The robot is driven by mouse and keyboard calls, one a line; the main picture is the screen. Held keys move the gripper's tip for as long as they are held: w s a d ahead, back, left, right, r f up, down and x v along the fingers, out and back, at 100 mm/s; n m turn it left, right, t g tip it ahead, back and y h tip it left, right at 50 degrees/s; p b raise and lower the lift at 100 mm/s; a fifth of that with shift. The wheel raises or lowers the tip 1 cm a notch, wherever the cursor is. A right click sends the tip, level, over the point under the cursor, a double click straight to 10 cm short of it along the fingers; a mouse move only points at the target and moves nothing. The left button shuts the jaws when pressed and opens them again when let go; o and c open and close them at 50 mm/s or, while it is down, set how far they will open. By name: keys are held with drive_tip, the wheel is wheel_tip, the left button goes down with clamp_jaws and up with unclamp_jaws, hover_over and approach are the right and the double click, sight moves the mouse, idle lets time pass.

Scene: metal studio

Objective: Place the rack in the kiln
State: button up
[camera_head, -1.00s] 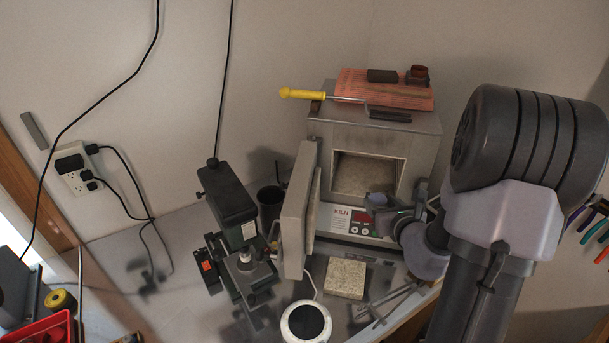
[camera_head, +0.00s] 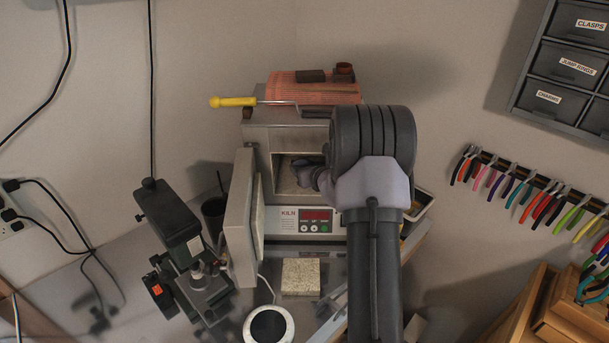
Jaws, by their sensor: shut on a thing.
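The kiln (camera_head: 256,138) stands against the back wall. Its door (camera_head: 240,214) is swung open to the left, and its front opening (camera_head: 284,180) shows a pale inner chamber. My arm comes up from the bottom and bends toward the kiln. My gripper (camera_head: 303,167) is at the kiln's opening, small and partly covered by my own wrist. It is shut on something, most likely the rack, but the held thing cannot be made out. I cannot tell how far inside it is.
A speckled block (camera_head: 301,276) and a round white-rimmed device (camera_head: 268,325) lie before the kiln. A dark machine (camera_head: 178,235) stands left of the open door. A yellow-handled tool (camera_head: 233,101) lies on top of the kiln. Pliers (camera_head: 520,190) hang at right.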

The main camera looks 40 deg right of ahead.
drive_tip(key=shift+w+d+f, duration=0.1)
drive_tip(key=shift+w+f, duration=0.1)
wheel_tip(320, 180, down, 3)
drive_tip(key=shift+s+b, duration=0.1)
drive_tip(key=shift+b, duration=0.35)
drive_tip(key=shift+f, duration=0.2)
drive_tip(key=o, duration=1.5)
